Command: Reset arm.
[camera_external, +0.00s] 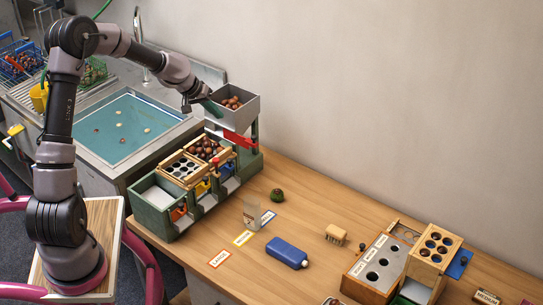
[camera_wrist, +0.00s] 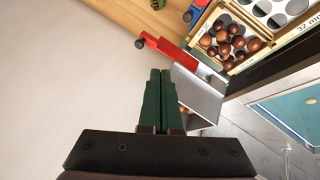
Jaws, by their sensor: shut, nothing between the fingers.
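My gripper (camera_external: 212,108) is at the end of my outstretched arm, at the left side of the grey metal hopper (camera_external: 251,104). In the wrist view its two green fingers (camera_wrist: 160,85) lie side by side, shut and empty. The hopper holds chestnuts (camera_external: 232,102). Its grey wall (camera_wrist: 200,96) is just right of the fingertips in the wrist view. I cannot tell whether the fingers touch it. A red bar (camera_external: 240,139) sits below the hopper and shows beyond the fingertips in the wrist view (camera_wrist: 172,52).
Below stands a green sorting stand (camera_external: 155,205) with wooden trays of chestnuts. A sink (camera_external: 120,130) lies to the left. The wooden table (camera_external: 320,205) bears a blue bottle (camera_external: 287,252), a brush (camera_external: 336,234), labels and a holed wooden box (camera_external: 434,250). The space above the table's middle is free.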

